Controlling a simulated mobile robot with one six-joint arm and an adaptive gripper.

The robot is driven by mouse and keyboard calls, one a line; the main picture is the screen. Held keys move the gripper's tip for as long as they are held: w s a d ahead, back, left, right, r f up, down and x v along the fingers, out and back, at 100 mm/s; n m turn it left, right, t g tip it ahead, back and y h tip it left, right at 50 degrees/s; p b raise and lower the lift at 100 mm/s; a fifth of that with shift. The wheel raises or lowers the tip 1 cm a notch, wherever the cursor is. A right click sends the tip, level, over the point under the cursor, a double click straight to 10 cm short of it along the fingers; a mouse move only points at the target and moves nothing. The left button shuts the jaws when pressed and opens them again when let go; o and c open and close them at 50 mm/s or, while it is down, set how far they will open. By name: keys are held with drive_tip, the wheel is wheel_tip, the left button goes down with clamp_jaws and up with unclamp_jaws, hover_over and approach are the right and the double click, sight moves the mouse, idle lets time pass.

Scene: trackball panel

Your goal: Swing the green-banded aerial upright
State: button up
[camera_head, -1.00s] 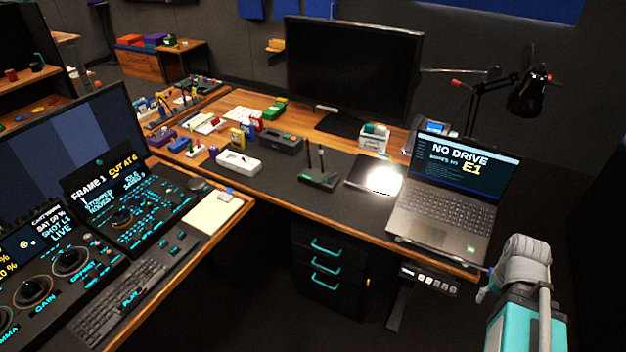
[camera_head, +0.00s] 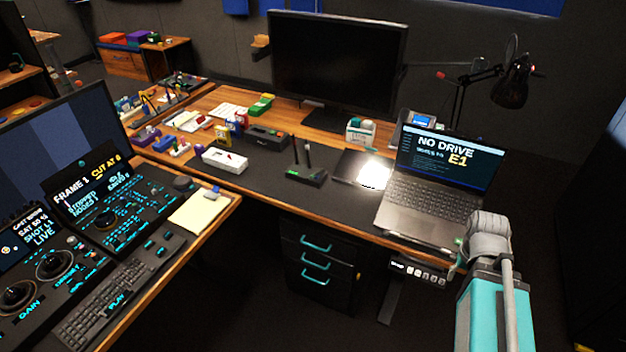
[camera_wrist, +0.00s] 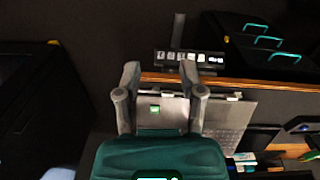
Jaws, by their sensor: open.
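A small black box (camera_head: 306,177) with a green patch on its front stands on the dark desk mat. Two thin dark aerials rise from it, a left one (camera_head: 295,153) and a right one (camera_head: 308,155). Both look close to upright at this size, and I cannot make out a green band on either. My gripper (camera_wrist: 160,72) is open and empty in the wrist view, over the desk's front edge and the laptop. It is well to the right of the black box. In the head view my arm hides most of the gripper.
An open laptop (camera_head: 429,208) stands at the desk's right front, beside a bright-lit pad (camera_head: 374,169). A large monitor (camera_head: 337,62) stands behind the box. A white box (camera_head: 225,160) lies to its left. Drawers (camera_head: 315,262) are below. Dark floor lies between the desks.

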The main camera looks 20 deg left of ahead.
drive_tip(key=w+a+f+n+t+h+b, duration=0.35)
drive_tip(key=w+a+f+n+b, duration=0.25)
drive_tip(key=w+a+n+b, duration=0.4)
drive_tip(key=n+t+h+b, duration=0.2)
drive_tip(key=n+t+b, duration=0.8)
drive_tip(key=n+b, duration=0.3)
approach(311, 177)
drive_tip(key=shift+n, duration=0.4)
drive_tip(key=d+f, duration=0.1)
drive_tip(key=d, duration=0.5)
drive_tip(key=d+f+p, duration=0.1)
drive_tip(key=d+f, duration=0.1)
drive_tip(key=d, duration=0.3)
drive_tip(key=s+d+f, duration=0.1)
drive_tip(key=d, duration=0.5)
drive_tip(key=shift+d+f, duration=0.2)
drive_tip(key=shift+d, duration=0.1)
drive_tip(key=s+a+n+t+y+b, duration=0.3)
drive_tip(key=a+n, duration=0.5)
drive_tip(key=a, duration=0.8)
drive_tip(key=shift+s+a+r+t+b, duration=0.2)
drive_tip(key=shift+r+t+b, duration=0.2)
drive_tip(key=shift+t+b, duration=0.2)
drive_tip(key=w, duration=0.4)
drive_tip(key=w+d, duration=0.1)
drive_tip(key=w, duration=0.4)
drive_tip(key=w+d, duration=0.1)
drive_tip(key=w, duration=0.3)
drive_tip(key=shift+w+d, duration=0.1)
drive_tip(key=shift+w, duration=0.25)
